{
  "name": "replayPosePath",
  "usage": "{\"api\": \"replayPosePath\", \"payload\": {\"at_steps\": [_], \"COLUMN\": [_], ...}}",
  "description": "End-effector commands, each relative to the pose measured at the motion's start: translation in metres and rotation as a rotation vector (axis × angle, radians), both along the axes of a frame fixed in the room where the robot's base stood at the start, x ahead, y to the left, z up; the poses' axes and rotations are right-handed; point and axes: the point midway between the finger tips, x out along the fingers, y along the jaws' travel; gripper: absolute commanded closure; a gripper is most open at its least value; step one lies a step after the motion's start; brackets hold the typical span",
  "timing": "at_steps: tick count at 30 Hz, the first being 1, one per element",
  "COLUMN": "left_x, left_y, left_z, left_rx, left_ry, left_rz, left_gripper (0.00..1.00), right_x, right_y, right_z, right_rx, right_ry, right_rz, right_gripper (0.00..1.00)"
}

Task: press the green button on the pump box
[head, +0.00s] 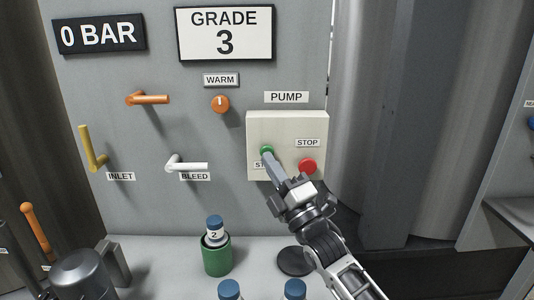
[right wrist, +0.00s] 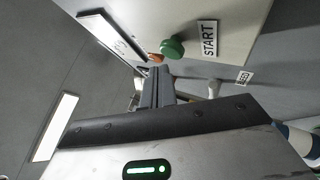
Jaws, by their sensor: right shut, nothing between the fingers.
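The pump box (head: 286,122) is a cream box on the grey panel under a PUMP label. Its green button (head: 266,150) is on the left, partly behind my fingertips, and its red STOP button (head: 307,166) is on the right. My right gripper (head: 268,157) is shut and empty, its fingertips overlapping the lower edge of the green button in the head view. In the right wrist view the green button (right wrist: 172,48) shows beside the START label, close to the fingertips (right wrist: 158,72). I cannot tell whether they touch. My left gripper is not in view.
Orange, yellow and white handles (head: 187,165) stick out of the panel to the left. A bottle marked 2 (head: 214,228) stands in a green holder (head: 216,259) below. A round black disc (head: 295,261) lies near my right arm. More blue-capped bottles (head: 229,290) are in front.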

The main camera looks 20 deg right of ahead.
Motion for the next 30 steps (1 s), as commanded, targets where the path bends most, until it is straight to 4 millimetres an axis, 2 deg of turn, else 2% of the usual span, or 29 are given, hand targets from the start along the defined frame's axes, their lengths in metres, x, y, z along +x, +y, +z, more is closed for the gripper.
{"api": "replayPosePath", "payload": {"at_steps": [18, 30], "left_x": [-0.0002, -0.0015], "left_y": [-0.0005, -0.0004], "left_z": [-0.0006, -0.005], "left_rx": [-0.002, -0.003], "left_ry": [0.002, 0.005], "left_rz": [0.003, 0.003], "left_gripper": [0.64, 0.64], "right_x": [0.0002, 0.0085], "right_y": [0.0, -0.0025], "right_z": [0.0, 0.0], "right_rx": [0.0, 0.0], "right_ry": [0.0, 0.0], "right_rz": [0.0, 0.0], "right_gripper": [1.0, 1.0]}}
